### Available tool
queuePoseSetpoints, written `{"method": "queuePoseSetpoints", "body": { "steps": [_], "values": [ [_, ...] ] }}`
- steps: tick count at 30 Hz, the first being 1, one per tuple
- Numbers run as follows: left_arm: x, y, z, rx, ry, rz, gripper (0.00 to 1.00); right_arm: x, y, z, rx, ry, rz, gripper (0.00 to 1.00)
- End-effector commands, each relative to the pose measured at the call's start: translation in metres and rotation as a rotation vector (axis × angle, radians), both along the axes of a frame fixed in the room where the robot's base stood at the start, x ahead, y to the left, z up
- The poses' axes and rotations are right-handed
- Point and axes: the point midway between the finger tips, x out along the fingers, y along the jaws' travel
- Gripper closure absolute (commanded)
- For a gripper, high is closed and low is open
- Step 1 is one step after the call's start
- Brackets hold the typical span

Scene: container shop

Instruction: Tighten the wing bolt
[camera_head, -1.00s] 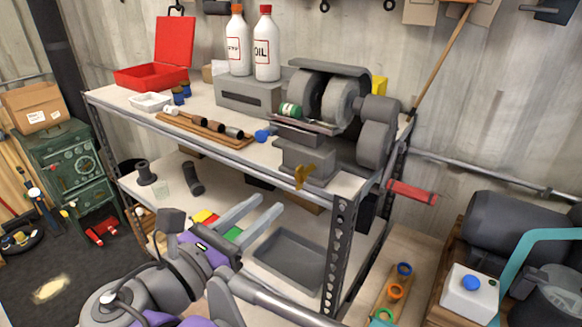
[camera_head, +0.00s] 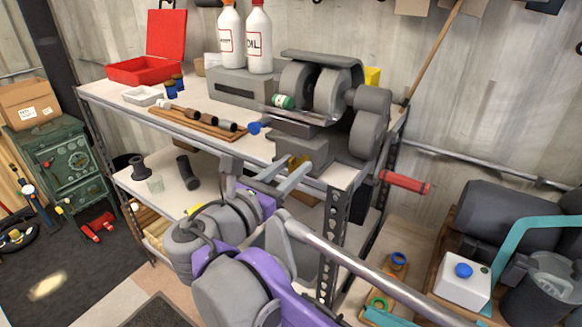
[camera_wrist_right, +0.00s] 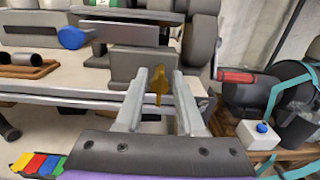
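The brass-coloured wing bolt (camera_head: 297,162) is at the front of the grey vise-like block (camera_head: 268,150) on the workbench edge. In the right wrist view the wing bolt (camera_wrist_right: 158,86) stands upright, seen between the two finger ends. My right gripper (camera_head: 292,168) is open, its two grey fingers pointing at the bolt from the front; its fingers also show in the wrist view (camera_wrist_right: 161,80). A gap shows on both sides of the bolt; I cannot tell how deep it sits between the fingertips. My left gripper is not in view.
The grey bench grinder (camera_head: 335,90) stands above the bolt. A blue knob (camera_head: 256,127) sticks out left, and a red handle (camera_head: 405,182) juts out right. The perforated bench leg (camera_head: 333,225) is close to my right arm. A white canister (camera_head: 463,287) stands at lower right.

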Motion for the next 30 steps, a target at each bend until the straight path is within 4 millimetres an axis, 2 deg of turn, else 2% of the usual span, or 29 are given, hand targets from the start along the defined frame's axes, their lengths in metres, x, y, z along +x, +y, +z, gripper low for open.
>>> {"method": "queuePoseSetpoints", "body": {
  "steps": [3, 4, 9, 10, 23, 30],
  "values": [
    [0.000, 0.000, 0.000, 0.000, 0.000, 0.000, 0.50, 0.000, 0.000, 0.000, 0.000, 0.000, 0.000, 0.62],
    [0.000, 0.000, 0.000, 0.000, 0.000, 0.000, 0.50, 0.000, 0.000, 0.000, 0.000, 0.000, 0.000, 0.66],
    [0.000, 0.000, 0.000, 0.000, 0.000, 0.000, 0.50, 0.000, 0.000, 0.000, 0.000, 0.000, 0.000, 0.97],
    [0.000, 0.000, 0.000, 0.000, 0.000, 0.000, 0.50, 0.000, 0.000, 0.000, 0.000, 0.000, 0.000, 1.00],
    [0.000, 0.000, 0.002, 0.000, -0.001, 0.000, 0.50, 0.000, 0.000, 0.000, 0.013, -0.009, 0.000, 1.00],
    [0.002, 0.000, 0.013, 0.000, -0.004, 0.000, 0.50, -0.001, 0.000, 0.002, 0.099, -0.066, -0.001, 1.00]
  ]
}}
